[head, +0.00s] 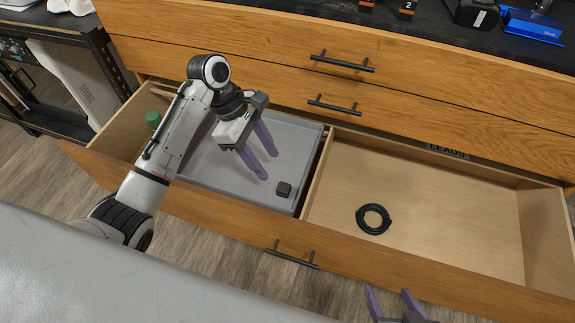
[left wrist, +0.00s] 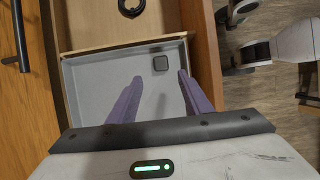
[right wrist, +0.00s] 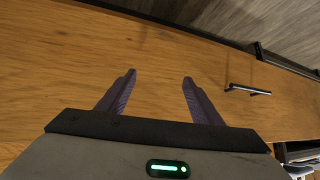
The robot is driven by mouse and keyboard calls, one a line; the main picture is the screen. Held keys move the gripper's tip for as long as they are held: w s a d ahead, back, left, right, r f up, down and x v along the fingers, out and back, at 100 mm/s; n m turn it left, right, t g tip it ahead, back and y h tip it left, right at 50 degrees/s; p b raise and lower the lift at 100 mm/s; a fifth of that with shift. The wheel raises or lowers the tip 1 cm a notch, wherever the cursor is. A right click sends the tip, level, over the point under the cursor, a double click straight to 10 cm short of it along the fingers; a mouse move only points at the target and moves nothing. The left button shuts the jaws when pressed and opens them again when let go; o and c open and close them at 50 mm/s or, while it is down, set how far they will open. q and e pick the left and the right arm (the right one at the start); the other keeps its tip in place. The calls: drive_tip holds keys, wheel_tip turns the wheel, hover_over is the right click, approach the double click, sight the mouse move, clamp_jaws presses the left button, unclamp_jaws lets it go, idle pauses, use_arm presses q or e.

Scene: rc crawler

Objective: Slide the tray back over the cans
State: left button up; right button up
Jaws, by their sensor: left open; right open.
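The grey tray (head: 200,165) sits in the left compartment of the open bottom drawer, its right edge near the divider. A small black block (head: 284,189) lies in it at the front right. The tray also shows in the left wrist view (left wrist: 90,90). One green-topped can (head: 153,118) shows left of the tray, partly behind my left arm; other cans are not visible. My left gripper (head: 270,167) is open and empty above the tray. My right gripper (head: 388,294) is open and empty in front of the drawer; the right wrist view shows its fingers (right wrist: 158,80) over the wooden drawer front.
The right compartment, labelled LEADS, holds a coiled black cable (head: 373,218) and is otherwise clear. The divider (head: 317,180) stands between the compartments. The drawer front has a black handle (head: 291,256). Two shut drawers with handles (head: 342,63) are above.

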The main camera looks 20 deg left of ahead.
sight(282, 187)
use_arm(q)
drive_tip(key=b+x, duration=0.1)
drive_tip(key=x, duration=0.8)
drive_tip(key=shift+s, duration=0.15)
drive_tip(key=shift+d+f, duration=0.2)
drive_tip(key=shift+f, duration=0.25)
use_arm(e)
drive_tip(key=shift+s+f, duration=0.4)
drive_tip(key=shift+f, duration=0.4)
use_arm(q)
clamp_jaws()
